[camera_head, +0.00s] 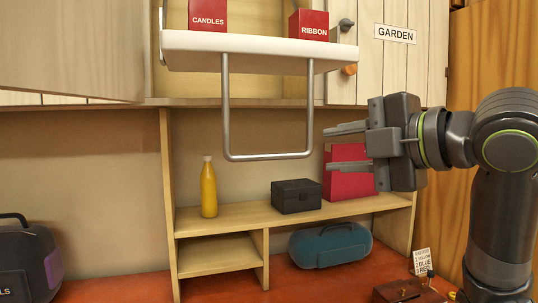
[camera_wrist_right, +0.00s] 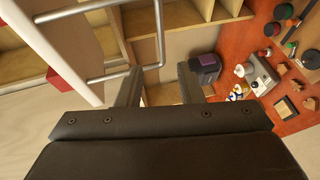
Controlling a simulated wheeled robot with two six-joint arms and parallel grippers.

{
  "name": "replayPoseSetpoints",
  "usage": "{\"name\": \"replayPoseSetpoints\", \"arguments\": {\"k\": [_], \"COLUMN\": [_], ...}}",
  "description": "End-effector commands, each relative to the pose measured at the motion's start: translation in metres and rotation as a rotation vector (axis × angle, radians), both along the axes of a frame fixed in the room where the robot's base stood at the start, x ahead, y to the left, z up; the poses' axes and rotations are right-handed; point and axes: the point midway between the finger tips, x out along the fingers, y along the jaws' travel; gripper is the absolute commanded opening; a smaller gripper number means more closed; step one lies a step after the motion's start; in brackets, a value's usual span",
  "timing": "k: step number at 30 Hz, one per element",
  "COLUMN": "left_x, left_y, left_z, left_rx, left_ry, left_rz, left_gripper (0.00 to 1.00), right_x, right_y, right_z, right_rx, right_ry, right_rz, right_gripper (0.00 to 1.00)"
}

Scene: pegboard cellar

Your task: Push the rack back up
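The rack (camera_head: 262,47) is a white shelf hanging low in front of the open wall cabinet in the head view, with two red boxes on it. A grey U-shaped metal handle (camera_head: 264,157) hangs below it. My right gripper (camera_head: 328,146) is open and empty, to the right of the handle's lower right corner and apart from it. In the right wrist view, my right gripper (camera_wrist_right: 160,80) has its fingers spread, with the handle (camera_wrist_right: 160,35) beyond the fingertips and the white rack edge (camera_wrist_right: 55,45) at left. My left gripper is not in view.
A box marked CANDLES (camera_head: 208,16) and one marked RIBBON (camera_head: 308,25) stand on the rack. Below are a yellow bottle (camera_head: 208,188), a black box (camera_head: 296,196) and a red box (camera_head: 349,184), close behind my right gripper. A cabinet door (camera_head: 70,45) stands at left.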

Motion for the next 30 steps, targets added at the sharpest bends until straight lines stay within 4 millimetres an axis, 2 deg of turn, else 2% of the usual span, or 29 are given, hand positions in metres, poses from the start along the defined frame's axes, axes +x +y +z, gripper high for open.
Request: {"name": "replayPoseSetpoints", "arguments": {"k": [21,30], "left_x": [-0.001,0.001], "left_y": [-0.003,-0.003], "left_z": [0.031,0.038], "left_rx": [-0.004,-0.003], "left_ry": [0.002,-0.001], "left_rz": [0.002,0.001], "left_gripper": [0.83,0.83], "right_x": [0.093,0.116], "right_y": [0.082,0.1], "right_z": [-0.022,-0.029], "right_rx": [0.002,0.001], "right_ry": [0.008,0.003], "right_rz": [0.001,-0.001], "right_gripper": [0.34,0.34]}}
